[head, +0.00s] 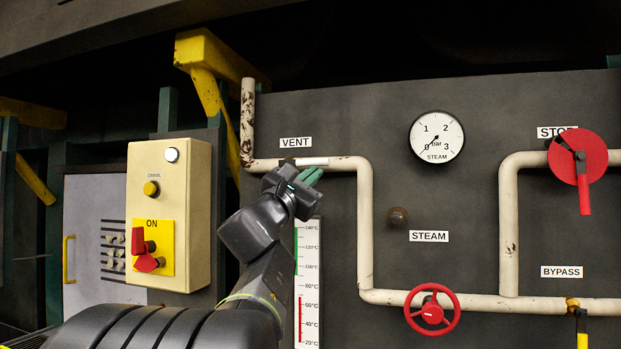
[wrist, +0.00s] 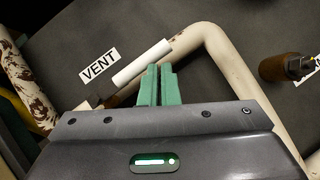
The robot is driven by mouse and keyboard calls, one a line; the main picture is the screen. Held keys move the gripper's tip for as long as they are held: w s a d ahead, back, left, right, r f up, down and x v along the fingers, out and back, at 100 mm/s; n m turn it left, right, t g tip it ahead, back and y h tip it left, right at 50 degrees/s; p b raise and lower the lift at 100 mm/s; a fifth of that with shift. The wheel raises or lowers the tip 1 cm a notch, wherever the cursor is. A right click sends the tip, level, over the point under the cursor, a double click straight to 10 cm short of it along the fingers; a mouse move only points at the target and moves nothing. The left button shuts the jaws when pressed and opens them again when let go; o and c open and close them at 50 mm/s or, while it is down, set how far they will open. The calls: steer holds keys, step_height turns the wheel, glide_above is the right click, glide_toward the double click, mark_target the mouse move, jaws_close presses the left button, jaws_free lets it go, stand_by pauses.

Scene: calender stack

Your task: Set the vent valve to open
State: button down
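The vent valve has a white lever handle (head: 312,161) that lies along the horizontal run of the cream pipe, just under the VENT label (head: 296,142). In the wrist view the handle (wrist: 142,63) runs in line with the pipe, with a dark brownish valve part (wrist: 97,102) at its lower left end. My gripper (head: 311,175) is just below the handle's right part. In the wrist view its green fingers (wrist: 159,68) are together, with only a thin line between them and nothing seen held. Their tips lie close to the handle; I cannot tell whether they touch it.
A steam gauge (head: 437,137), a brown knob (head: 398,218) by the STEAM label and a red handwheel (head: 432,310) are to the right. A thermometer scale (head: 308,285) is below my gripper. A cream control box (head: 168,215) is at the left.

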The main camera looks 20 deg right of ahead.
steer(key=s+a+f+b, duration=0.5)
steer(key=s+f, duration=0.2)
steer(key=f, duration=0.2)
steer(key=shift+s+f, duration=0.25)
steer(key=shift+w, duration=0.1)
stand_by(0.4)
steer(key=w+d+r+p, duration=0.5)
steer(key=w+r, duration=0.2)
steer(key=r, duration=0.2)
steer(key=shift+w+r, duration=0.15)
steer(key=shift+r, duration=0.1)
steer(key=shift+f, duration=0.15)
